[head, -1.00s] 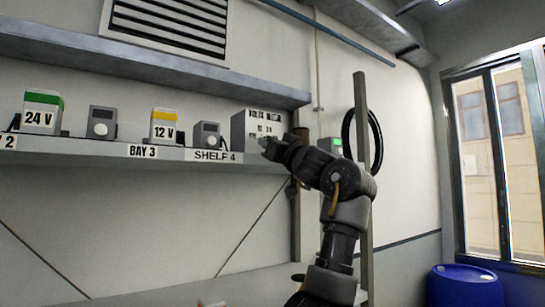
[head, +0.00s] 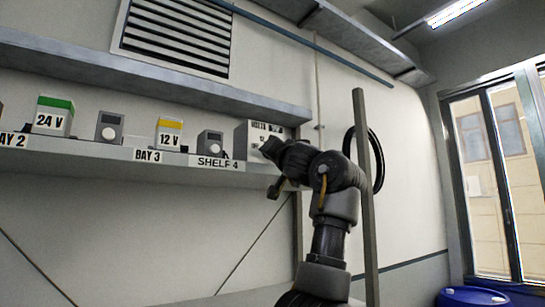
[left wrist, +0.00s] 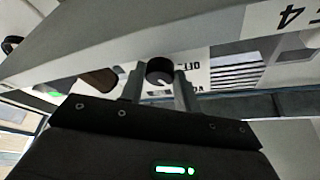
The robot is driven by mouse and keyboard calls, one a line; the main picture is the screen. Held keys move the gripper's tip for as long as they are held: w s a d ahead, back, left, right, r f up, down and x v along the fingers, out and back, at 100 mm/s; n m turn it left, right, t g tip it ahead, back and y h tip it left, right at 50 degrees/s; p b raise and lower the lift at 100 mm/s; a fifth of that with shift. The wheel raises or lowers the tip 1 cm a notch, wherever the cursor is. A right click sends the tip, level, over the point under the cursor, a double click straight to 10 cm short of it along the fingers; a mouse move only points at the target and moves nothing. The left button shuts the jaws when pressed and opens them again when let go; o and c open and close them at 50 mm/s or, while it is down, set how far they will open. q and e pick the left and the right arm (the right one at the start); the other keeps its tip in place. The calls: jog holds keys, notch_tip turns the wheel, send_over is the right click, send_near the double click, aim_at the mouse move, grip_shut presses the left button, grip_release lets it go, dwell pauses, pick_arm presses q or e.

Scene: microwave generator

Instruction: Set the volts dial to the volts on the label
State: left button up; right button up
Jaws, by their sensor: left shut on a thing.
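A grey box with VOLTS printing (head: 242,138) stands at the right end of the shelf in the head view, partly hidden by my arm. Its black round dial (left wrist: 159,69) shows in the left wrist view, with OFF printed beside it. My left gripper (left wrist: 161,78) has one finger on each side of the dial and is shut on it. In the head view the left gripper (head: 268,150) is at the box's front, and the dial is hidden behind it. A yellow-topped block labelled 12 V (head: 169,138) and a green-topped block labelled 24 V (head: 52,120) stand on the shelf. My right gripper is not in view.
The shelf edge (head: 90,150) carries BAY 2, BAY 3 and SHELF 4 labels. A grey post (head: 363,200) stands close to my arm. A blue drum (head: 470,297) is at the lower right.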

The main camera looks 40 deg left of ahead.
pick_arm(q)
jog(key=shift+r, duration=0.1)
jog(key=o, duration=1)
jog(key=shift+d, duration=0.1)
jog(key=b+v, duration=0.6)
jog(key=v, duration=0.4)
jog(key=shift+s+d, duration=0.2)
jog(key=shift+d, duration=0.1)
